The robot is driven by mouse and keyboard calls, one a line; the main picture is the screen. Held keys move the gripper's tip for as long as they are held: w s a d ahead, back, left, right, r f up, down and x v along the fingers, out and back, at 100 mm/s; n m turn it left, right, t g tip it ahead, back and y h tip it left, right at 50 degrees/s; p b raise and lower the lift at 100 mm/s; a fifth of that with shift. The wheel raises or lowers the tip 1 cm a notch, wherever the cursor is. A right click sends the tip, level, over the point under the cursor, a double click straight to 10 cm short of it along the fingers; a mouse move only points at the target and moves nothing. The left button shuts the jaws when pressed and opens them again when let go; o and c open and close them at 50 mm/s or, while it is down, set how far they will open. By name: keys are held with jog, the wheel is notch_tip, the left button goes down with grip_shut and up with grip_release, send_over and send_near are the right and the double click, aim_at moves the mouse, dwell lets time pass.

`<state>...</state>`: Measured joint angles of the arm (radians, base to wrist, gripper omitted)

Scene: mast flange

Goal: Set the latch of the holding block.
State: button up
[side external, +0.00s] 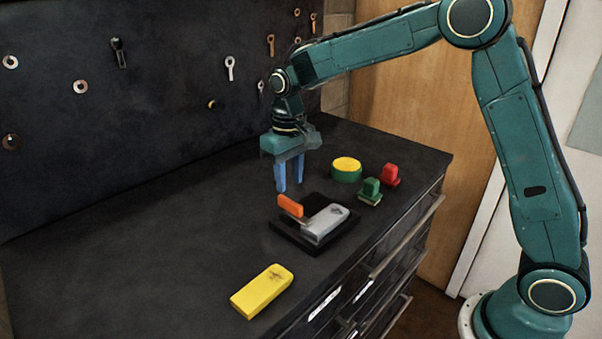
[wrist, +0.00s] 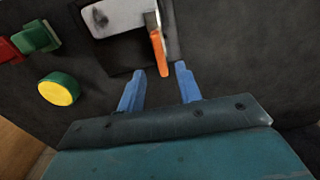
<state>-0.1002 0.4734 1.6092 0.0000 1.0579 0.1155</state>
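The holding block is a light grey piece (side external: 325,221) on a black base plate (side external: 287,237) on the dark bench top. Its latch is a lever with an orange handle (side external: 290,206), standing out at the block's left side. In the wrist view the orange handle (wrist: 159,54) points down towards my gripper, with a metal arm at its upper end by the grey block (wrist: 118,17). My gripper (side external: 289,187) is above the bench, just behind the latch, pointing down. Its two blue fingers (wrist: 158,80) are apart with nothing between them. The handle's tip lies just beyond the fingertips.
A yellow-topped green cylinder (side external: 346,169), a green block piece (side external: 370,190) and a red one (side external: 390,175) stand to the right. A yellow bar (side external: 262,291) lies in front. The bench is clear on the left. Tools hang on the back wall.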

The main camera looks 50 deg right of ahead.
aim_at(292, 201)
notch_tip(292, 201, up, 8)
jog(key=shift+f, duration=0.2)
dwell(0.4)
jog(key=s+d+r+t, duration=0.2)
jog(key=s+r, duration=0.1)
jog(key=s, duration=0.5)
jog(key=s+d+r+t, duration=0.1)
jog(key=s+r, duration=0.3)
jog(key=s, duration=0.4)
jog(key=s+d+f+t, duration=0.1)
jog(key=s+f, duration=0.1)
jog(key=s, duration=0.5)
jog(key=s+f+t, duration=0.1)
jog(key=s+f, duration=0.1)
jog(key=s, duration=0.5)
jog(key=shift+d+f+t, duration=0.3)
jog(key=shift+d+f, duration=0.05)
jog(key=shift+d, duration=0.05)
